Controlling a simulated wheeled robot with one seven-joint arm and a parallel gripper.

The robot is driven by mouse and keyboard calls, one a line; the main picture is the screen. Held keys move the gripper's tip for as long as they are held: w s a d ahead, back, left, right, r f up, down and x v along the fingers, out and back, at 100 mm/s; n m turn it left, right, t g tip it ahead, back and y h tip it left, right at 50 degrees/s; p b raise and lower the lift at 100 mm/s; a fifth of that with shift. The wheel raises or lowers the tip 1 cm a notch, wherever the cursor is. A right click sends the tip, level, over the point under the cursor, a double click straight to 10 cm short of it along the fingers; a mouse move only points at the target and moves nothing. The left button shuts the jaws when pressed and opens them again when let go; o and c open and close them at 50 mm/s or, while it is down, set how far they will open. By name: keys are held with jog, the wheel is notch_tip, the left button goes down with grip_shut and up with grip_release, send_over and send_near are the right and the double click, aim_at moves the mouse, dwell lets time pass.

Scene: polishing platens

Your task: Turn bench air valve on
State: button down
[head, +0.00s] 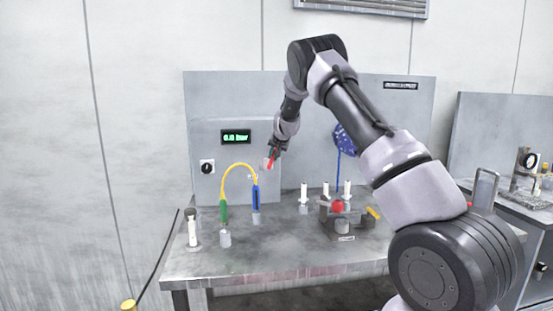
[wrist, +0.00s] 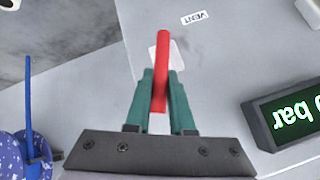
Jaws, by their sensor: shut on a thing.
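The bench air valve's red lever (head: 270,163) is on the grey back panel (head: 225,130), right of the pressure display (head: 236,136), which looks to read 0.0 bar. In the head view the lever is small and slants near vertical below my gripper (head: 273,153). In the wrist view the red lever (wrist: 163,48) runs between the teal fingers of my gripper (wrist: 161,80), which is shut on it. A pale plate (wrist: 153,50) shows behind the lever, and a VENT label (wrist: 194,18) is close by. The valve body is mostly hidden.
On the bench (head: 280,260), a yellow hose (head: 240,166) arches between green and blue fittings left of my gripper. A black knob (head: 207,167) is on the panel's left.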

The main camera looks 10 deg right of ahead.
jog(key=shift+a+r+n+h, duration=0.1)
jog(key=shift+a+n+h, duration=0.4)
jog(key=shift+h, duration=0.35)
jog(key=shift+a+r+n+h, duration=0.1)
jog(key=shift+a+n+h, duration=0.35)
jog(key=shift+h, duration=0.4)
jog(key=shift+a+f, duration=0.1)
jog(key=c, duration=0.8)
grip_release()
jog(key=shift+s+r, duration=0.2)
jog(key=shift+r, duration=0.05)
jog(key=v, duration=1)
jog(key=shift+s+a, duration=0.1)
